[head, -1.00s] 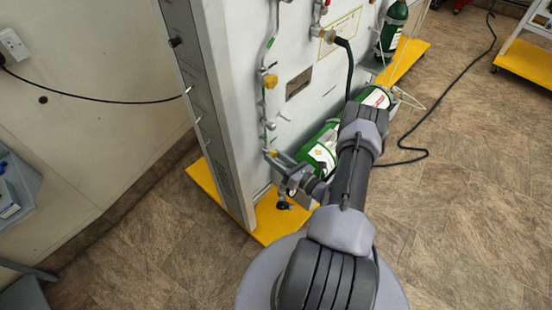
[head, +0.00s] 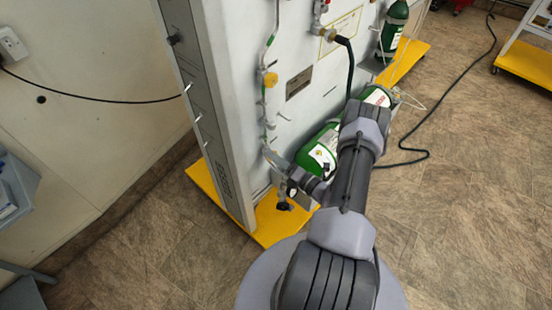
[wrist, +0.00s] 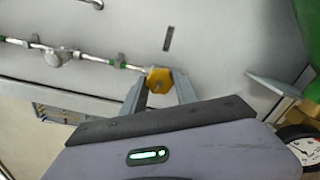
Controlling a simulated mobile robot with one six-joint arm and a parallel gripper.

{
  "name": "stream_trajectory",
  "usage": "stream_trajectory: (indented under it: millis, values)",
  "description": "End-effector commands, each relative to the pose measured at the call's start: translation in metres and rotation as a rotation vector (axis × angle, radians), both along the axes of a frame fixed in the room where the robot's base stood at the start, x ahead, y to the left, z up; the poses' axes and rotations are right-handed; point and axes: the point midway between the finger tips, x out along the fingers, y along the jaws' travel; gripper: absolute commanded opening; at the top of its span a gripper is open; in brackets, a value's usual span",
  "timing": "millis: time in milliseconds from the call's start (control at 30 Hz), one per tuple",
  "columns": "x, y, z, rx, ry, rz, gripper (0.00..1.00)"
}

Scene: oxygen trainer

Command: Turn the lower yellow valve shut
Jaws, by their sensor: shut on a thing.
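The lower yellow valve (wrist: 158,80) is a small yellow hexagonal knob on a thin silver pipe (wrist: 100,58) along the grey panel. In the wrist view it sits between the two grey fingers of my gripper (wrist: 160,86), which is shut on it. The fingers cover its sides. In the head view my gripper (head: 275,159) is at the panel low on the pipe, and the lower valve is mostly hidden there. An upper yellow valve (head: 270,80) sits higher on the same pipe, clear of my gripper.
A green cylinder (head: 321,150) lies against the panel just right of my gripper. A round gauge (wrist: 304,150) shows at the wrist view's right edge. The panel stands on a yellow base (head: 270,226). A black hose (head: 350,70) hangs at right.

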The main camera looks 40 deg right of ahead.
Motion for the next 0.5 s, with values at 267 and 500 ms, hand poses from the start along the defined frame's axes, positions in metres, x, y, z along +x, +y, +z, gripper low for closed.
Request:
stream_trajectory:
  millis: [267, 500]
  values:
    - [-0.0003, 0.0008, -0.0006, 0.041, 0.005, 0.001, 0.0]
    - [-0.0004, 0.0008, -0.0006, 0.043, 0.005, 0.001, 0.0]
